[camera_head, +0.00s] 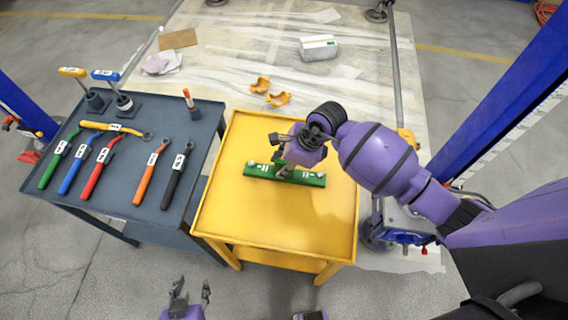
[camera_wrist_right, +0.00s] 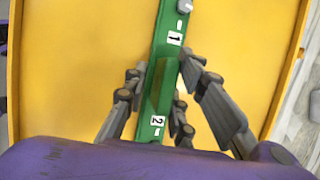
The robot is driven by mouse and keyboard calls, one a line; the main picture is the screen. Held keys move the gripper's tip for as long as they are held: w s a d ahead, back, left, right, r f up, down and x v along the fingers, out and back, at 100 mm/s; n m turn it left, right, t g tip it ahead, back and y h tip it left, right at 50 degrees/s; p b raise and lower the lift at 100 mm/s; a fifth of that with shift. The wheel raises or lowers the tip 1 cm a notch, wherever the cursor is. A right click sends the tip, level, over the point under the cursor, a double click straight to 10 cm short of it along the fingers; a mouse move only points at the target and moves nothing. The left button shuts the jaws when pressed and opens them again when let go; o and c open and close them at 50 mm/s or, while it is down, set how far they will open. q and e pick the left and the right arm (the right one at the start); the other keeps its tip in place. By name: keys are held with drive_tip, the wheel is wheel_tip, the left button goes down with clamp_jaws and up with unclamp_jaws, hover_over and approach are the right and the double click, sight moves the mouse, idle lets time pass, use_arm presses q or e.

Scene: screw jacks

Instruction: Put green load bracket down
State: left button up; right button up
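The green load bracket (camera_head: 308,178) is a long narrow bar lying across the yellow table (camera_head: 320,235), or just above it; I cannot tell whether it touches. In the right wrist view the green bracket (camera_wrist_right: 172,22) runs from top to bottom with white labels 1 and 2. My right gripper (camera_head: 284,170) is over the bracket's middle. In the wrist view the right gripper's fingers (camera_wrist_right: 160,75) stand on both sides of the bar; whether they press on it is unclear. My left gripper (camera_head: 190,290) is open and empty, low in front of the tables.
A dark table (camera_head: 115,190) at left holds several colour-handled tools, including a black one (camera_head: 178,170) near the gap to the yellow table. Orange parts (camera_head: 278,99) and a grey box (camera_head: 318,47) lie behind. The yellow table's front half is clear.

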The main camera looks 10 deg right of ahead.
drive_tip(key=shift+r, duration=0.1)
drive_tip(key=shift+r, duration=0.25)
drive_tip(key=v, duration=1.1)
drive_tip(key=shift+d+r, duration=0.25)
drive_tip(key=shift+r, duration=0.05)
drive_tip(key=shift+s, duration=0.1)
